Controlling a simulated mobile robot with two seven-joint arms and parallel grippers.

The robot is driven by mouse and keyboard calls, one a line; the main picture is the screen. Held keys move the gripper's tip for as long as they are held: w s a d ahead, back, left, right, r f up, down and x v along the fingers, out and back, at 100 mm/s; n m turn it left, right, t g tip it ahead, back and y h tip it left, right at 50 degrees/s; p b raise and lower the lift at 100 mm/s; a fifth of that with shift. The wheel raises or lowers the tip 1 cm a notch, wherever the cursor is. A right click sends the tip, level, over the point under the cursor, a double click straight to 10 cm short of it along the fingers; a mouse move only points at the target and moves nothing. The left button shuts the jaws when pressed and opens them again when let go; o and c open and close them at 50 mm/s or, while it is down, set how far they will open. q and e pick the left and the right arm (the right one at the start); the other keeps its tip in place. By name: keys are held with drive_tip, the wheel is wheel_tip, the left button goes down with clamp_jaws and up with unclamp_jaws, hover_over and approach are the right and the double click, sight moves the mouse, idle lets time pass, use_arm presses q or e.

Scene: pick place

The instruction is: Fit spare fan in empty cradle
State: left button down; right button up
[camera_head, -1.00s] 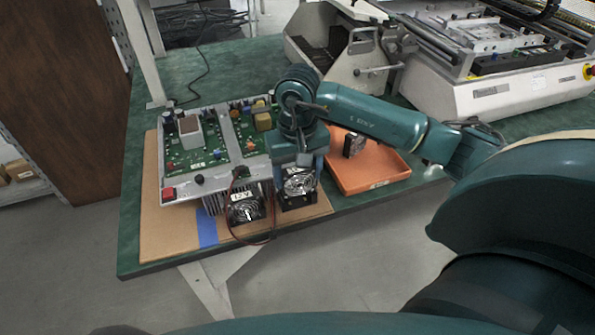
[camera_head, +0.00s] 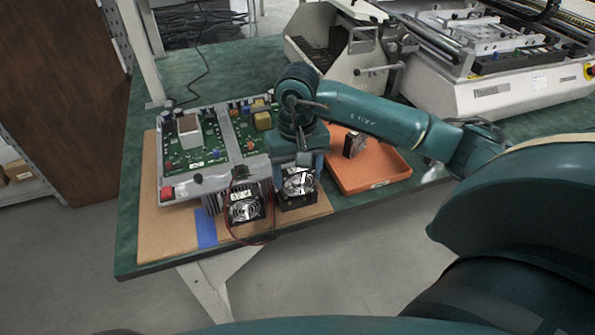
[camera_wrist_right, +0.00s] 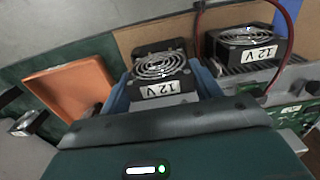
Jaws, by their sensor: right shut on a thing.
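My right gripper (camera_head: 299,172) points down and is shut on a black fan with a metal finger guard and a 12V label (camera_head: 298,187). In the right wrist view the fan (camera_wrist_right: 160,67) sits between the blue fingers (camera_wrist_right: 165,90). The held fan is at the front edge of the heatsink unit, just right of a like 12V fan (camera_head: 244,211) with red wires. The cradle under the held fan is hidden, so I cannot tell whether the fan is fully seated. My left gripper is not in view.
An orange tray (camera_head: 372,182) right of the gripper holds another fan (camera_head: 355,144). The unit with green circuit boards (camera_head: 197,156) stands on a brown mat (camera_head: 160,240) with blue tape (camera_head: 207,228). A white machine (camera_head: 500,88) stands at the back right.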

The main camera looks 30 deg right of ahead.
drive_tip(key=o, duration=1.1)
drive_tip(key=c, duration=0.4)
drive_tip(key=shift+r+p, duration=1.8)
drive_tip(key=shift+r, duration=1.75)
